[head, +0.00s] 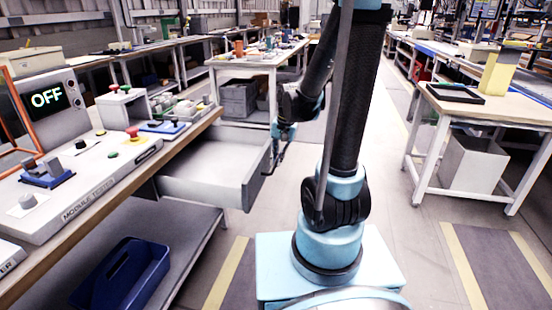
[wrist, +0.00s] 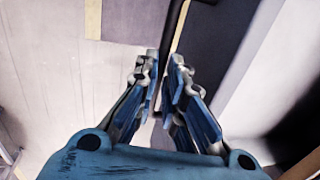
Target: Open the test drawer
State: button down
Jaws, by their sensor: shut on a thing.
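The test drawer (head: 205,180) is a light grey box with a darker front panel (head: 257,176). It stands pulled far out from under the left workbench, and its empty inside shows. My gripper (head: 276,160) is at the outer side of the drawer front in the head view. In the wrist view, my gripper's blue and grey fingers (wrist: 165,75) are close together beside the dark drawer front (wrist: 213,45), with the pale drawer inside (wrist: 265,85) to the right. They are shut on the drawer handle, which the fingers mostly hide.
The workbench (head: 190,137) carries a module tester (head: 85,185), a display reading OFF (head: 48,98), and buttons. A blue bin (head: 122,275) sits on its lower shelf. A table (head: 490,105) with a grey bin (head: 472,170) stands right.

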jog(key=shift+w, duration=0.25)
jog(key=c, duration=2)
grip_release()
jog(key=shift+o, duration=0.2)
jog(key=shift+s, duration=0.15)
notch_tip(320, 180, up, 12)
jog(key=d, duration=0.2)
jog(key=shift+s+f, duration=0.2)
jog(key=shift+s, duration=0.05)
jog(key=shift+d, duration=0.1)
jog(key=s+d+f+n, duration=0.1)
jog(key=s+d+f, duration=0.1)
jog(key=s, duration=0.4)
jog(key=s+d+f+n+t+h, duration=0.1)
jog(key=s+d+f, duration=0.2)
jog(key=s, duration=0.3)
jog(key=s+d+f+n+h, duration=0.1)
jog(key=s+d+f+n, duration=0.1)
jog(key=s, duration=0.4)
jog(key=shift+d+f, duration=0.7)
jog(key=shift+d, duration=0.05)
